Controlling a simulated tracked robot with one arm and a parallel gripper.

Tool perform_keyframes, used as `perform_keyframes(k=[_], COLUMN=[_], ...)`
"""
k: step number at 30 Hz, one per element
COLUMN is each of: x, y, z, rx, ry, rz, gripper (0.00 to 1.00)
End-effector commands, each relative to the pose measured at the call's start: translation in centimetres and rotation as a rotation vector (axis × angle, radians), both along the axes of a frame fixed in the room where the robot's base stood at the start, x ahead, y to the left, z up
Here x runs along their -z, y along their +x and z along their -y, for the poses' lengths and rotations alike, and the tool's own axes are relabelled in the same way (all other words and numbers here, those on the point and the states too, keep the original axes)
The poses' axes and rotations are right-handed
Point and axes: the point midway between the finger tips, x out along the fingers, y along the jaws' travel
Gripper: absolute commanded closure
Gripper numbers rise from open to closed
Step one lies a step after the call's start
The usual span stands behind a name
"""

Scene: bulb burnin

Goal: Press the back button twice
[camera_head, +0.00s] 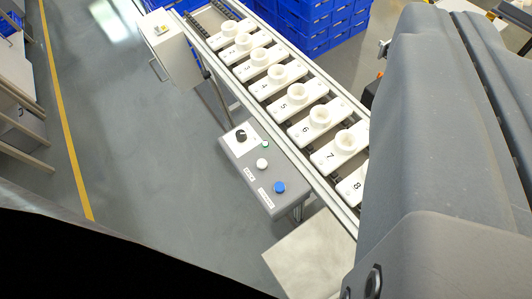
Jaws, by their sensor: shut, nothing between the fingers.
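A grey control box (238,165) is fixed to the near side of the conveyor, in the middle of the view. On its top are a black rotary knob (241,135) on a white plate, a small green button or lamp (265,144), a white push button (262,163) and a blue push button (279,187). White labels lie beside the white button (249,174) and the blue button (265,197); their lettering is too small to read, so I cannot tell which is the back button. My gripper's fingers are not in view. Nothing touches the buttons.
A conveyor (285,152) runs diagonally behind the box, carrying numbered white plates with round sockets (297,94). A white cabinet (168,48) stands at upper left, blue crates (305,25) behind. Grey floor (130,140) is open to the left. My grey arm covers the right side.

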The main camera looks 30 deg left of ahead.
Motion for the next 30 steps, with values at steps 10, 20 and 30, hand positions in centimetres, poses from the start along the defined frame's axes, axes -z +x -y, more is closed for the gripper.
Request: perform_keyframes(k=[10, 20, 30], x=[8.9, 20.1, 33.2], y=[9.2, 15.8, 19.2], z=[-5.7, -11.2, -15.9], rx=[0.056, 0.146, 0.269], ry=[0.18, 0.357, 0.525], rz=[-0.146, -0.277, -0.396], gripper=[1.0, 1.0, 1.0])
